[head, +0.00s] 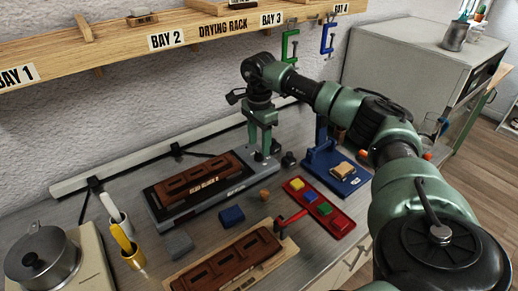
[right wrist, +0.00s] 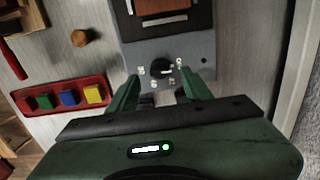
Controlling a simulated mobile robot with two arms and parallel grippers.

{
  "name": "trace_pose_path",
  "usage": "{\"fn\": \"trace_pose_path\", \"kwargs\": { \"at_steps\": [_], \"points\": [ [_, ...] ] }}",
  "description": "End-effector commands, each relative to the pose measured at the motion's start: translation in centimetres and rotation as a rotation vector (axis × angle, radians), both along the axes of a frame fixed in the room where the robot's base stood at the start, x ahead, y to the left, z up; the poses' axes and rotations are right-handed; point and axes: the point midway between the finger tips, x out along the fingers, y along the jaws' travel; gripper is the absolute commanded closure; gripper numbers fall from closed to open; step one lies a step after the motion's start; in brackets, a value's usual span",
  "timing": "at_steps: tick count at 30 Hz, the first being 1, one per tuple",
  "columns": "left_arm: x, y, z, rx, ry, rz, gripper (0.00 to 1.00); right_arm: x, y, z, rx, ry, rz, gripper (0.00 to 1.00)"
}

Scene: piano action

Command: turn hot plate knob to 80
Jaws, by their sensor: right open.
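The hot plate (head: 207,203) is a long grey unit on the bench, with a brown slotted block on its dark top. Its grey end panel (right wrist: 200,66) shows in the right wrist view with a round black knob (right wrist: 160,68). Small white marks ring the knob, too small to read. My right gripper (head: 263,152) points down at the right end of the hot plate. In the right wrist view my right gripper (right wrist: 161,82) is open, with its green fingers on either side of the knob's near side. I cannot tell whether they touch it. My left gripper is out of view.
A red tray (head: 338,220) with coloured blocks and a blue stand (head: 347,184) are to the right. A second brown slotted block (head: 226,263) lies in front. A pot (head: 40,262) stands at the left. The drying rack (head: 110,42) is above the bench.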

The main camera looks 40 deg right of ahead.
Motion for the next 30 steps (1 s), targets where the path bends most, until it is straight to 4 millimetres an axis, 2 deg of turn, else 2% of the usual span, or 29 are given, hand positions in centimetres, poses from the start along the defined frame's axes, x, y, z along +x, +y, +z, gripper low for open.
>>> {"fn": "trace_pose_path", "kwargs": {
  "at_steps": [6, 16, 17, 22, 30],
  "points": [
    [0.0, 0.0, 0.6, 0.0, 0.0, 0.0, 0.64, 0.0, 0.0, -2.6, 0.0, 0.003, 0.0, 0.5],
    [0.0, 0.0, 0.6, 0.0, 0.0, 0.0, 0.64, 0.0, 0.0, -3.2, 0.001, 0.0, 0.001, 0.5],
    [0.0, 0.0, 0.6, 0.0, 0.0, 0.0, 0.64, 0.0, 0.0, -3.2, 0.001, 0.0, 0.001, 0.53],
    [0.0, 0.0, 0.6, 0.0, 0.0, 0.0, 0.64, 0.0, 0.0, -3.2, 0.001, 0.0, 0.001, 1.0],
    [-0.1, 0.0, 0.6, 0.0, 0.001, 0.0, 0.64, 0.0, 0.0, -3.1, 0.001, 0.0, -0.014, 1.0]
  ]
}}
